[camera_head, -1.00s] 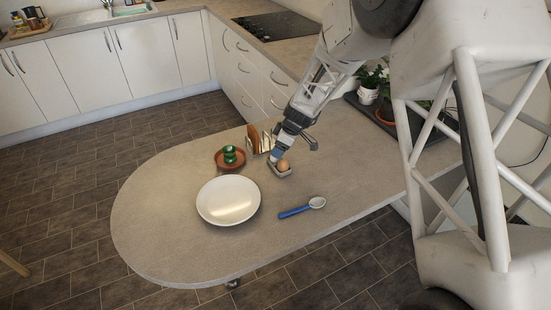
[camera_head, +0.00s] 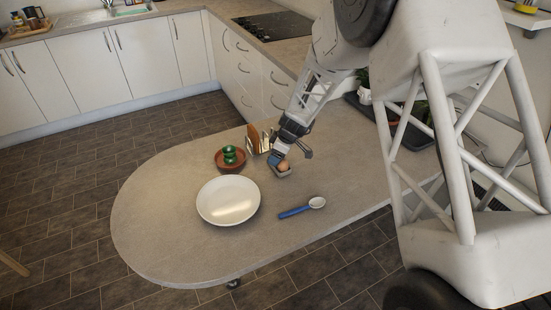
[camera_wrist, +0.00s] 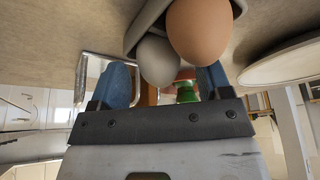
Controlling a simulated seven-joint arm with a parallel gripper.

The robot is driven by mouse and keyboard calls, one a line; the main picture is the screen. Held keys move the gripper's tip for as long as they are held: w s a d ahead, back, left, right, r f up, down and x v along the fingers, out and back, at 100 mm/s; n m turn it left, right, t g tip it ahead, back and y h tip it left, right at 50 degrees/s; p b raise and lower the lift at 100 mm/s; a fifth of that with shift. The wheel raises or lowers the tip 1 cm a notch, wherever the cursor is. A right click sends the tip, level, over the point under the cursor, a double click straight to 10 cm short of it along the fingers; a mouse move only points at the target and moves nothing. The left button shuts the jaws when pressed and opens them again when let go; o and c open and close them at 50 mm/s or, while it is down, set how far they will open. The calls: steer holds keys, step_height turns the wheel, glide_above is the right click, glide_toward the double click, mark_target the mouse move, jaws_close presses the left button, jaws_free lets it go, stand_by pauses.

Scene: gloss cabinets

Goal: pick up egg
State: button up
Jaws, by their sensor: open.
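A brown egg (camera_head: 284,166) sits in a small grey holder (camera_head: 285,174) on the table. My gripper (camera_head: 279,155) is right above and beside the holder, its blue fingers pointing down. In the wrist view the brown egg (camera_wrist: 198,32) shows large, in front of the right finger. My gripper (camera_wrist: 163,78) is open there, with its two blue fingers apart. A pale, rounded, egg-like thing (camera_wrist: 158,60) shows between the fingers, beside the brown egg; I cannot tell if it is a second egg. Whether a finger touches either is unclear.
A white plate (camera_head: 228,200) and a blue-handled spoon (camera_head: 302,208) lie nearby. A brown dish (camera_head: 228,165) with a green item (camera_head: 230,155) and a rack with brown slices (camera_head: 254,138) stand close behind the holder. The table's rounded left end is clear.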

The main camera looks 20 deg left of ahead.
steer(key=c, duration=0.7)
steer(key=shift+r, duration=0.15)
steer(key=shift+r, duration=4.85)
